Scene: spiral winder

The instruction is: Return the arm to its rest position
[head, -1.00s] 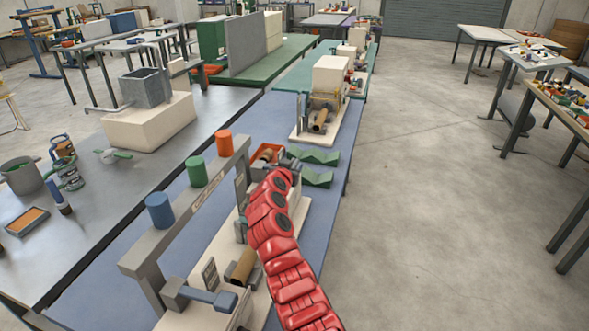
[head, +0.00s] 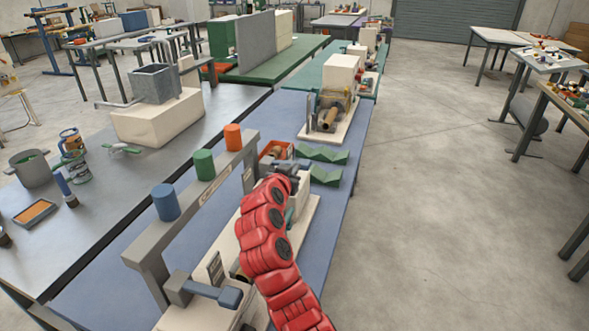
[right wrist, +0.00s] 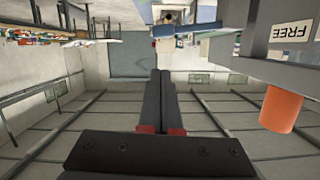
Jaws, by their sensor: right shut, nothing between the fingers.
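My right arm is red and reaches up over the spiral winder (head: 222,244), a cream base with a grey frame. My right gripper (head: 291,168) is at the arm's far end, beside the far end of the winder, and partly hidden by the wrist. In the right wrist view its dark fingers (right wrist: 160,75) are together and hold nothing. The winder's rail carries a blue cylinder (head: 165,202), a green one (head: 204,164) and an orange one (head: 233,137). The orange one also shows in the right wrist view (right wrist: 280,110), near a "FREE" label. My left gripper is out of view.
A crank with a blue grip (head: 229,298) sits at the near end. Green zigzag blocks (head: 322,155) and an orange bin (head: 275,150) lie beyond the winder. Another machine (head: 331,115) stands farther back. The floor (head: 430,220) to the right is clear.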

